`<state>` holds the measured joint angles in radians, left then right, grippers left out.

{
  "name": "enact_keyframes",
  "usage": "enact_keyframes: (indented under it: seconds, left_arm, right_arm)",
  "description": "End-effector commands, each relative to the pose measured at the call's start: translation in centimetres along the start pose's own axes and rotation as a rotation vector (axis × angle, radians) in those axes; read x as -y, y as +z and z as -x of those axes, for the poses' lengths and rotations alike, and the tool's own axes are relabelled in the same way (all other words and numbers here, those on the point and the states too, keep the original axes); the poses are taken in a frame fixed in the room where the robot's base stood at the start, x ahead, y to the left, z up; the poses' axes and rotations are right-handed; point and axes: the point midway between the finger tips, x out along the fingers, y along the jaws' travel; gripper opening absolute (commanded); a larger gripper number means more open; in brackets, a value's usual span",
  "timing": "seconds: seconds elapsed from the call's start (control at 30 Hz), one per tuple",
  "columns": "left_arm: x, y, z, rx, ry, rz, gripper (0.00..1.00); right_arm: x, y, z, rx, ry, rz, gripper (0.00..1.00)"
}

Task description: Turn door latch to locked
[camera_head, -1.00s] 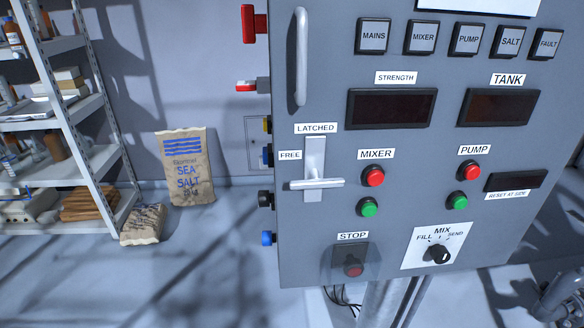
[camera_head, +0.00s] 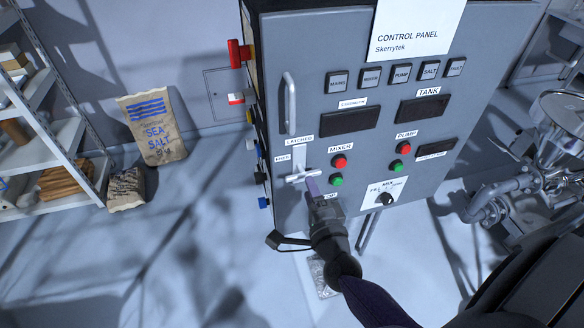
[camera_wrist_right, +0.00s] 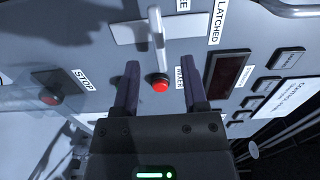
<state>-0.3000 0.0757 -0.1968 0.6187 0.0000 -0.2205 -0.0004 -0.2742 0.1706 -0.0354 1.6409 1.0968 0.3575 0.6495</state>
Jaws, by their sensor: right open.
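The door latch is a silvery lever (camera_head: 303,178) on an upright plate at the left of the grey cabinet door (camera_head: 295,90). The lever lies about horizontal, its longer end to the right. The LATCHED label (camera_head: 300,139) is above it and the FREE label (camera_head: 283,158) at its upper left. My right gripper (camera_head: 312,185) is at the lever's right end. In the right wrist view the open, empty fingers (camera_wrist_right: 160,75) point at the door, and the lever (camera_wrist_right: 157,38) reaches toward the gap between them. Contact cannot be told. My left gripper is not in view.
Red and green buttons (camera_head: 339,162) sit close right of the latch. The STOP button (camera_wrist_right: 50,97) is below it, behind my right gripper in the head view. A fixed door handle (camera_head: 289,103) is above. Pipes and a funnel (camera_head: 562,120) stand at the right.

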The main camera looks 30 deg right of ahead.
Motion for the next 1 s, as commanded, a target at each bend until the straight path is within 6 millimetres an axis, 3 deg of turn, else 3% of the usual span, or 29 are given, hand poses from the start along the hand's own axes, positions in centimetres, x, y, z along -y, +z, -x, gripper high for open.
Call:
enact_keyframes:
  seconds: [0.1,0.2,0.57,0.6,0.87,1.0]
  left_arm:
    - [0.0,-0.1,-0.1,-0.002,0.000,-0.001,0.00]
    - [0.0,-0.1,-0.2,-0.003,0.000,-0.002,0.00]
    - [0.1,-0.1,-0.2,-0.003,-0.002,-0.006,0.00]
    - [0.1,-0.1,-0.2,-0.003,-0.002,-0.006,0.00]
    - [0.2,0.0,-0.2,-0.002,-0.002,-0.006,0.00]
    - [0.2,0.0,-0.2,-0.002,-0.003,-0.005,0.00]
  right_arm:
    - [0.0,0.0,-2.7,0.001,-0.002,0.001,0.56]
    - [-0.1,0.1,-4.2,0.002,0.000,0.003,0.56]
    - [-0.1,0.1,-5.2,0.003,0.003,0.004,0.56]
    - [-0.1,0.1,-5.2,0.003,0.003,0.004,0.54]
    - [-0.1,0.1,-5.2,0.003,0.003,0.004,0.00]
    - [-0.1,0.1,-5.2,0.003,0.003,0.004,0.00]
